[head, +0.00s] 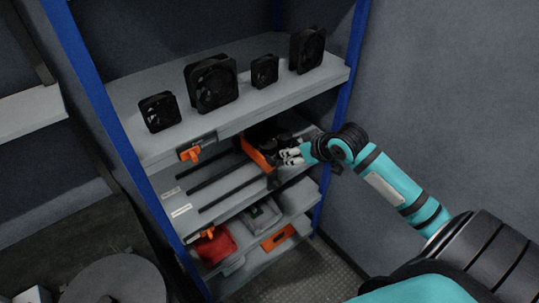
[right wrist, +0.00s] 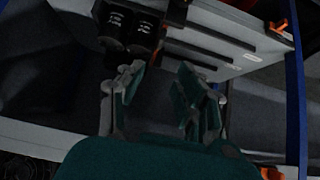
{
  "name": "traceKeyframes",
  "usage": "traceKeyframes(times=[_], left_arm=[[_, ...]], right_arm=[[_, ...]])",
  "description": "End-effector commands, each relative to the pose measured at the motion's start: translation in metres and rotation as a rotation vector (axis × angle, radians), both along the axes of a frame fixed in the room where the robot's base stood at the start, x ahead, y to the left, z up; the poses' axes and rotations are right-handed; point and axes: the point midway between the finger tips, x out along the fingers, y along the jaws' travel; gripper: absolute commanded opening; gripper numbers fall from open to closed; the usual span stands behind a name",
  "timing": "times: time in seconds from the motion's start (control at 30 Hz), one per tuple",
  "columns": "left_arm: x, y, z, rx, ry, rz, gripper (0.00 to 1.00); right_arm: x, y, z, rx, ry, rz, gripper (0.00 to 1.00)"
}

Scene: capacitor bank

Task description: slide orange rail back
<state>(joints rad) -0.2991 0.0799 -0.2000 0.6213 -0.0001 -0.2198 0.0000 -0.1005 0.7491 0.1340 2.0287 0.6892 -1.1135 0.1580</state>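My right gripper (head: 291,156) is at the right part of that shelf, close to the capacitors and right of the rail. In the right wrist view its fingers (right wrist: 160,85) are apart with nothing seen between them. Whether it touches the rail or the capacitors cannot be told. My left gripper is in neither view.
Several black fans, one of them large (head: 211,83), stand on the upper shelf (head: 150,145) close above. Orange latches (head: 190,153) sit at the shelf fronts. Blue posts (head: 338,115) frame the rack.

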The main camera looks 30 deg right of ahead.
Motion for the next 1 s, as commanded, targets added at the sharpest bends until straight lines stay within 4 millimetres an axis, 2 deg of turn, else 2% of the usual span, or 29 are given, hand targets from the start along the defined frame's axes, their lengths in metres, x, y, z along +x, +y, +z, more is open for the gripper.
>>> traceKeyframes(times=[0.3,0.6,0.8,1.0], left_arm=[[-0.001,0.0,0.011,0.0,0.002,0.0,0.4],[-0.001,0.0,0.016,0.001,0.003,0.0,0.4],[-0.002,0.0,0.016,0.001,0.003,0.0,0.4],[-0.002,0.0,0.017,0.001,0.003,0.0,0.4]], right_arm=[[0.049,0.005,-0.047,0.004,0.0,-0.001,0.35],[0.089,0.008,-0.088,0.002,0.0,-0.001,0.35],[0.105,0.009,-0.104,0.0,-0.001,0.0,0.35],[0.11,0.009,-0.111,-0.001,0.0,0.001,0.35]])
